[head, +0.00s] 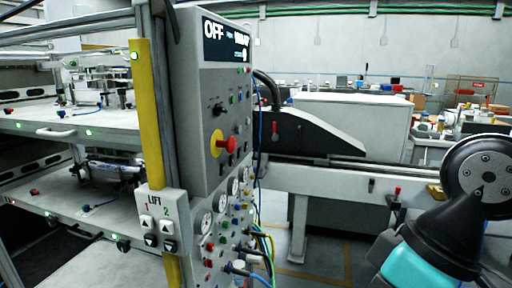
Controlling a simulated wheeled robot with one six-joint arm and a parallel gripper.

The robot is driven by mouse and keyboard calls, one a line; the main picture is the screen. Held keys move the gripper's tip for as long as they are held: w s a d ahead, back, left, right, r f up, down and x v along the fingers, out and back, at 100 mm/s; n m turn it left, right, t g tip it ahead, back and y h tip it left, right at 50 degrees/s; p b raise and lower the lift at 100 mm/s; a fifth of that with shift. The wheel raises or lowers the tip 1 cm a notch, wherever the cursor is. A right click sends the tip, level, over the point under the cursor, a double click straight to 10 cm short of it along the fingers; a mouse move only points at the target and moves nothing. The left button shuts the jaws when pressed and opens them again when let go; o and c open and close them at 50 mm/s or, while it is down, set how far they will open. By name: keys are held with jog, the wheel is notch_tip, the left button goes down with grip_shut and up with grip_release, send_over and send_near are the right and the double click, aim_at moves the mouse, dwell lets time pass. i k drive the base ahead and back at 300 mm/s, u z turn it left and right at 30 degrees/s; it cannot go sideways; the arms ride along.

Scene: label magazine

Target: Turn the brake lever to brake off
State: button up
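No lever in the head view carries a readable brake label. A small red handle (274,128) shows on the side of a dark sloped housing behind the control panel. Another small red-topped handle (397,190) stands upright on the front of the grey rail bench at right. I cannot tell which of these is the brake lever, nor its setting. My gripper is out of view; only dark and teal links of my arm show at the lower right, near the red-topped handle in the picture.
A grey control panel (190,90) stands close in front, with a red-and-yellow stop knob (224,144) and several gauges and cables. A LIFT button box (163,222) hangs on a yellow post (150,110). A rack with shelves (50,122) fills the left. Floor shows below the rail bench (330,181).

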aim_at(274, 130)
jog(key=k, duration=0.55)
jog(key=u, duration=0.55)
jog(key=i, duration=1.45)
jog(key=z, duration=0.7)
